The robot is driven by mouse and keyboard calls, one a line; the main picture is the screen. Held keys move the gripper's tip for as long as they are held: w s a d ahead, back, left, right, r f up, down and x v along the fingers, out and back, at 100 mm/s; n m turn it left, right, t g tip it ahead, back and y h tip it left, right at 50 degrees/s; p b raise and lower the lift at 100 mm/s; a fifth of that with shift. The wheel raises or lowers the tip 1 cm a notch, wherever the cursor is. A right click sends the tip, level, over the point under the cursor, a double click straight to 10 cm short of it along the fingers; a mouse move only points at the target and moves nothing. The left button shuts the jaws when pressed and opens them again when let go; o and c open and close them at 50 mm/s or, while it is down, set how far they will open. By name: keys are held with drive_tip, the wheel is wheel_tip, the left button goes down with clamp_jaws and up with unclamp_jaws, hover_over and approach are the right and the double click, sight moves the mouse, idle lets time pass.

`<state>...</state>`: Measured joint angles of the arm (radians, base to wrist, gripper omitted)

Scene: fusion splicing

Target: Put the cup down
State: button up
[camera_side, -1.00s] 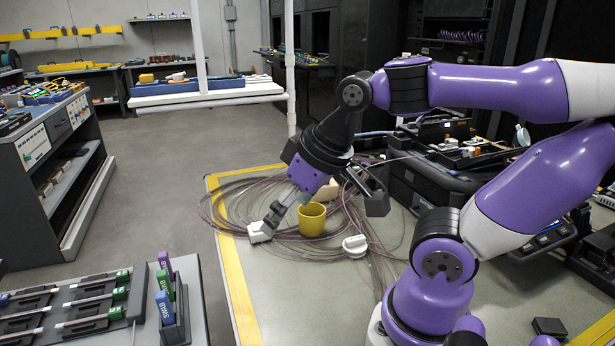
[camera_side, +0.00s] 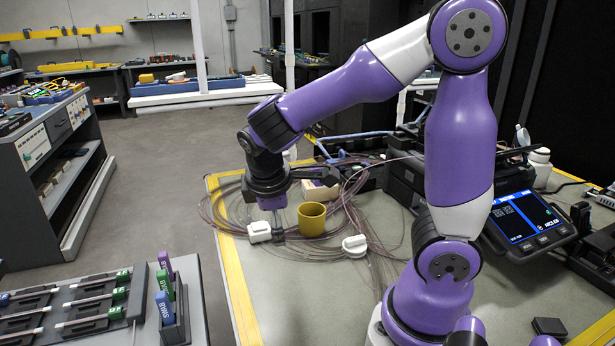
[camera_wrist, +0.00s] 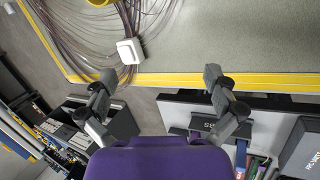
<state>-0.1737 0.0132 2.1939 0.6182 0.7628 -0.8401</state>
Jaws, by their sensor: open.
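The yellow cup (camera_side: 312,219) stands upright on the work table (camera_side: 330,285), among loops of thin cable. In the wrist view only a small part of the cup (camera_wrist: 101,3) shows at the top edge. My gripper (camera_side: 278,236) points down just left of the cup, apart from it, close to a white block. In the wrist view my gripper (camera_wrist: 156,82) has its two fingers spread wide with nothing between them.
The white block (camera_side: 259,231) lies left of my gripper and shows in the wrist view (camera_wrist: 130,51). Coiled cable (camera_side: 230,205) spreads around the cup. A white round part (camera_side: 355,245) sits to the right. The table front is mostly clear.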

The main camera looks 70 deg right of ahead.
sight(304, 222)
drive_tip(key=d+f+n+g+h, duration=0.1)
drive_tip(key=f+n+h, duration=0.1)
drive_tip(key=w+d+f+n+g+h, duration=0.1)
drive_tip(key=f+n+h, duration=0.1)
drive_tip(key=n, duration=0.1)
drive_tip(key=d+f+n+g+h, duration=0.1)
drive_tip(key=d+f+n+h, duration=0.1)
drive_tip(key=n, duration=0.1)
drive_tip(key=shift+w, duration=0.15)
drive_tip(key=n+h, duration=0.1)
drive_tip(key=d+f+n+h, duration=0.1)
drive_tip(key=shift+n, duration=0.4)
drive_tip(key=shift+h, duration=0.3)
drive_tip(key=x, duration=0.4)
drive_tip(key=shift+s+d+f, duration=0.1)
drive_tip(key=shift+s+d, duration=0.15)
drive_tip(key=x, duration=0.5)
drive_tip(key=shift+w+d, duration=0.2)
drive_tip(key=shift+d, duration=0.1)
drive_tip(key=c, duration=1.3)
drive_tip(key=shift+c, duration=0.2)
